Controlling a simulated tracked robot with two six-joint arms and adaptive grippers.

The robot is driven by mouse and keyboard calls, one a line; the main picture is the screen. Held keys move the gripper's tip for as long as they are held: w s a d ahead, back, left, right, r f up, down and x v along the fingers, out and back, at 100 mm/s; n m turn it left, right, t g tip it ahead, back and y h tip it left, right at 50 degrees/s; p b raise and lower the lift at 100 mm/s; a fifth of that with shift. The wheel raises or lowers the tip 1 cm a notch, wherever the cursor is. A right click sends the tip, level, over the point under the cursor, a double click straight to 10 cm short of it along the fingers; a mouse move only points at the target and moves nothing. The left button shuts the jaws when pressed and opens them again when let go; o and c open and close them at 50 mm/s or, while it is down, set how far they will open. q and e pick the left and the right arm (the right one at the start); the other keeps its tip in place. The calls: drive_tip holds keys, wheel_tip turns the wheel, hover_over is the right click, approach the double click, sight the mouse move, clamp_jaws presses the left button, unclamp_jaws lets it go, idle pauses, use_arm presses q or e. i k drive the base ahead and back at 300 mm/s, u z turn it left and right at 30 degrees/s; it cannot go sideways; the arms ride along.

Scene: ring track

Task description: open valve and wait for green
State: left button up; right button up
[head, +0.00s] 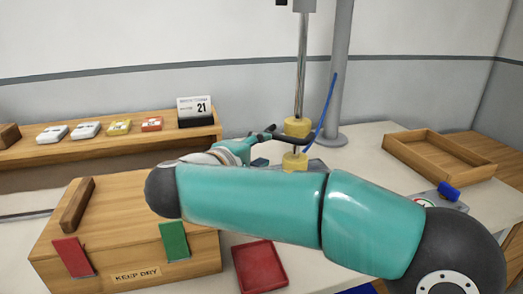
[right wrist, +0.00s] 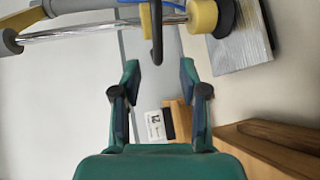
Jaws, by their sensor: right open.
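A vertical metal pipe (head: 301,65) with two yellow collars (head: 297,127) stands behind my right forearm. A black lever (head: 293,138) sticks out at the collars; in the right wrist view the lever (right wrist: 157,35) lies just ahead of and between the fingertips. My right gripper (head: 258,146) is open beside it, and in the right wrist view its jaws (right wrist: 160,75) are apart with nothing gripped. A small dial (head: 424,202) with red and green marks shows partly behind my arm. No clearly lit green light shows. My left gripper is out of view.
A wooden box (head: 130,262) marked KEEP DRY is at the left, with a red tray (head: 259,267) beside it. A shelf (head: 110,151) holds small boxes and a calendar (head: 195,109). An empty wooden tray (head: 433,172) is at the right. A blue cable (head: 327,105) hangs near the pipe.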

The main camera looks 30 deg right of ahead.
sight(447, 192)
drive_tip(key=k, duration=1)
